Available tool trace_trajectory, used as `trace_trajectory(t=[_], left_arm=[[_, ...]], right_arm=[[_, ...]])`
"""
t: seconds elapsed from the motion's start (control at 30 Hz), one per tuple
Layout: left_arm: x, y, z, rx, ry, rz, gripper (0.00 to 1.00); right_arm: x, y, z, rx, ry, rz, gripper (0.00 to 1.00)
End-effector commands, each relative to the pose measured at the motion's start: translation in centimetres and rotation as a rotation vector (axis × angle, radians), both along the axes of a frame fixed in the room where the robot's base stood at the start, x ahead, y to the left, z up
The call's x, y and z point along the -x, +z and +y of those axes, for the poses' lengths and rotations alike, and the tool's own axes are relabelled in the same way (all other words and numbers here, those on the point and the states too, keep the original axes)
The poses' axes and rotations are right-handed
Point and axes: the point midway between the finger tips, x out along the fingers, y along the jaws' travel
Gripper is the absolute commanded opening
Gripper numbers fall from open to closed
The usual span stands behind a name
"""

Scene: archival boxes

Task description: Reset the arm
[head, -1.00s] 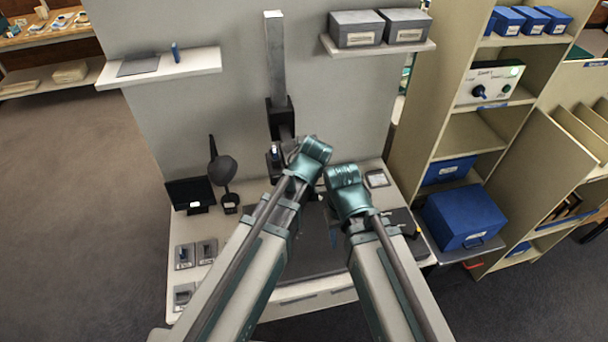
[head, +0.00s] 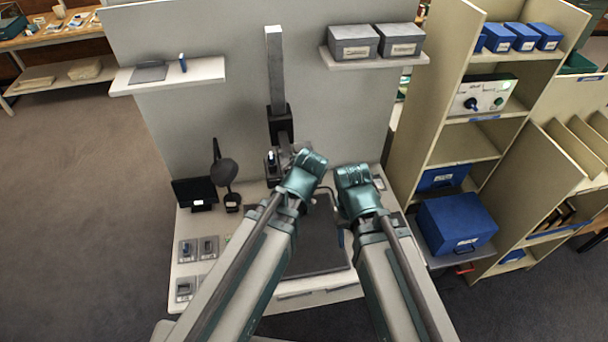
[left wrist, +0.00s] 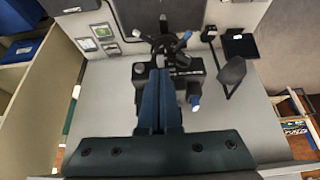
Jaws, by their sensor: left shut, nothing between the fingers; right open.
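Both of my arms reach over the workbench (head: 318,296) in the head view, with their wrists side by side above a dark mat (head: 322,262). My left gripper (left wrist: 158,75) shows in the left wrist view as two dark blue fingers pressed together with nothing between them. In the head view it is hidden by its own arm. My right gripper (head: 342,237) shows only as a small blue part beside its forearm in the head view. It is open, and I see nothing held in it.
A grey column (head: 275,70) stands at the bench's back. A dark screen (head: 195,193) and small trays (head: 186,249) are on the left. Wall shelves (head: 170,76) hang behind. A beige shelving unit (head: 440,95) and a large blue box (head: 457,222) stand right. Floor at left is clear.

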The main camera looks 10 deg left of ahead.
Motion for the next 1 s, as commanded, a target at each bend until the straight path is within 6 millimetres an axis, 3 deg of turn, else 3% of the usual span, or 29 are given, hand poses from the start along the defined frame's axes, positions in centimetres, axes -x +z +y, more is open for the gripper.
trace_trajectory(t=[0.17, 0.27, 0.37, 0.5, 0.7, 0.83, 1.0], left_arm=[[0.0, 0.0, 0.0, 0.000, 0.000, 0.000, 0.00], [0.5, -1.1, -0.1, -0.008, -0.018, 0.024, 0.00], [2.4, -4.2, -0.5, -0.037, -0.091, 0.108, 0.00], [6.6, -9.2, -1.3, -0.081, -0.266, 0.290, 0.00], [11.5, -13.5, -2.3, -0.101, -0.500, 0.500, 0.00], [13.1, -14.3, -2.5, -0.099, -0.584, 0.565, 0.00], [13.6, -14.2, -2.6, -0.099, -0.608, 0.584, 0.00]], right_arm=[[0.0, 0.0, 0.0, 0.000, 0.000, 0.000, 0.50], [0.0, -0.9, 0.0, 0.000, 0.001, 0.000, 0.50], [0.0, -3.3, 0.0, 0.001, 0.002, 0.000, 0.50], [0.0, -7.2, 0.0, 0.002, 0.007, 0.000, 0.50], [0.0, -10.8, 0.0, 0.003, 0.012, 0.000, 0.50], [0.0, -11.6, 0.0, 0.002, 0.014, 0.001, 0.50], [0.0, -11.5, 0.0, 0.002, 0.014, 0.001, 0.50]])
